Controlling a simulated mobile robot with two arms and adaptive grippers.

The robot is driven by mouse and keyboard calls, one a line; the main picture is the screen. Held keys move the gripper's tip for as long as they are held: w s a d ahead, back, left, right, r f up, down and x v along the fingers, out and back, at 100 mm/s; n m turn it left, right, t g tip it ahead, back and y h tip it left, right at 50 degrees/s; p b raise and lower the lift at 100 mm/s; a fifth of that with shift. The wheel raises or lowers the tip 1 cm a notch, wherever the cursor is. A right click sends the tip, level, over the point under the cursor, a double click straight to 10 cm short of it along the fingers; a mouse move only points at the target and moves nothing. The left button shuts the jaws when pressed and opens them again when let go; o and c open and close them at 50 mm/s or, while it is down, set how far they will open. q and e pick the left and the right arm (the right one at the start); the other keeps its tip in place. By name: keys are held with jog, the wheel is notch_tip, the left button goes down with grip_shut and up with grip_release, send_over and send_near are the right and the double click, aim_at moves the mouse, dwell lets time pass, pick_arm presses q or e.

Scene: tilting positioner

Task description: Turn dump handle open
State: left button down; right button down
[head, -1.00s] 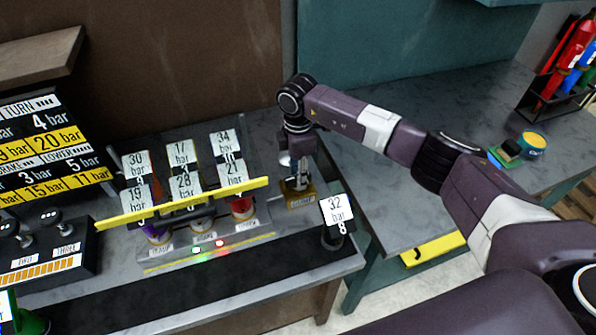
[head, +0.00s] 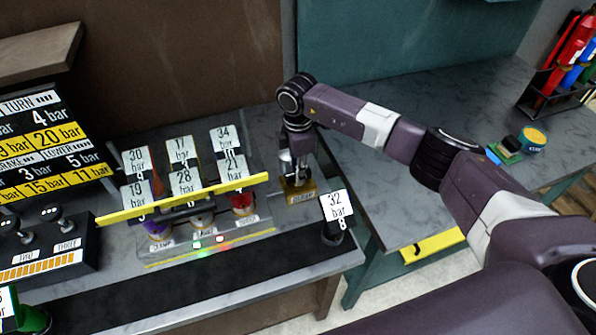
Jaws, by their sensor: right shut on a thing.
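The dump handle's yellow base (head: 301,194) stands on the grey bench, right of a row of tagged valves. Its small label is hard to read. My right gripper (head: 294,172) points down over this base and is shut on the dump handle. The gripper and wrist hide most of the handle, so its angle cannot be told. My left gripper is not in view.
A clear stand with several tagged valves and a yellow bar (head: 185,199) is close on the left. A "32 bar" tag (head: 335,207) stands just right of the base. A control box (head: 45,250) is at far left. The right-hand table (head: 400,205) is mostly clear.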

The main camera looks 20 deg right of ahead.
jog(key=n+b, duration=0.2)
jog(key=n, duration=0.1)
jog(key=shift+w+f+b, duration=0.1)
jog(key=shift+f+b, duration=0.05)
jog(key=shift+b, duration=0.2)
jog(key=n+b, duration=0.2)
jog(key=shift+n, duration=0.4)
jog(key=n+b, duration=0.5)
jog(key=n, duration=0.1)
jog(key=shift+b, duration=0.4)
jog(key=n+b, duration=0.2)
jog(key=n, duration=0.1)
jog(key=shift+n, duration=0.3)
jog(key=shift+r+n+b, duration=0.25)
jog(key=shift+n+b, duration=0.6)
jog(key=shift+n, duration=0.25)
jog(key=c, duration=1.8)
grip_release()
jog(key=shift+c, duration=0.2)
